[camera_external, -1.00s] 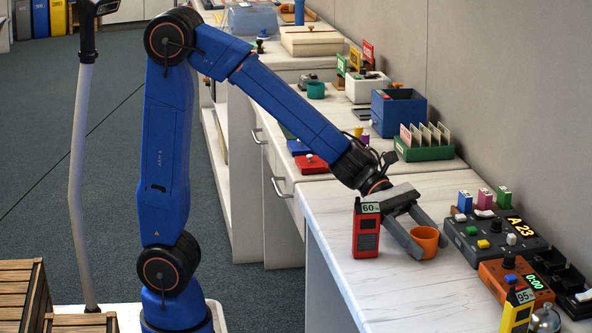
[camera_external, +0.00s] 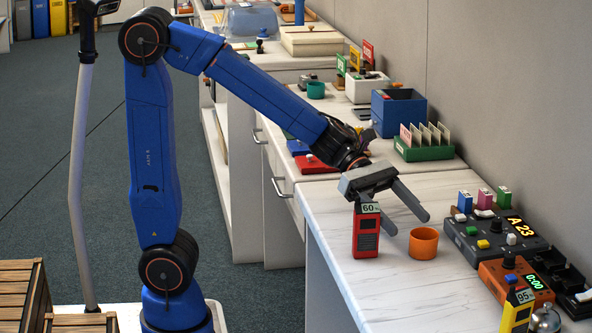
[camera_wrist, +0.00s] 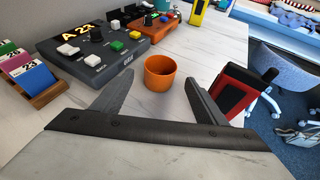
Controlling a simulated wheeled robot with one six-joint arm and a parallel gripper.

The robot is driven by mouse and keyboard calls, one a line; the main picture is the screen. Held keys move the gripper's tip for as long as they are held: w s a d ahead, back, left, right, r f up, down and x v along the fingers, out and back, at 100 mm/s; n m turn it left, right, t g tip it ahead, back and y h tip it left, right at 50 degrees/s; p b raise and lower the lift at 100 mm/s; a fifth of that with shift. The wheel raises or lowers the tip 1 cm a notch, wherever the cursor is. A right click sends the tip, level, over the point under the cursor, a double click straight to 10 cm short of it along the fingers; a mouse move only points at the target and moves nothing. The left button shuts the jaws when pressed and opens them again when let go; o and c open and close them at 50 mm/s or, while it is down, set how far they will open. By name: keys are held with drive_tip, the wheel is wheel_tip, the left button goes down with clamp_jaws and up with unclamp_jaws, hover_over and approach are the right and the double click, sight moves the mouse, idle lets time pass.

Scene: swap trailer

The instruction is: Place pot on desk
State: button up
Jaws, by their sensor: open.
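The orange pot (camera_external: 423,243) stands upright on the white marbled desk (camera_external: 385,285), right of the red handheld device marked 60 (camera_external: 366,231). My gripper (camera_external: 409,225) is open and empty, up and to the left of the pot, with its fingers apart from it. In the wrist view the pot (camera_wrist: 160,72) sits beyond the fingertips, between the two fingers (camera_wrist: 158,82). The red device (camera_wrist: 233,93) is close beside the right finger there.
A dark control panel reading A 23 (camera_external: 497,243) and an orange timer box (camera_external: 513,281) stand to the right of the pot. A yellow device (camera_external: 517,309) and a bell (camera_external: 545,320) are in the front corner. Bare desk lies in front of the pot.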

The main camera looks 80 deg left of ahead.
drive_tip(key=shift+o, duration=0.6)
drive_tip(key=shift+v, duration=2.2)
drive_tip(key=shift+r, duration=0.1)
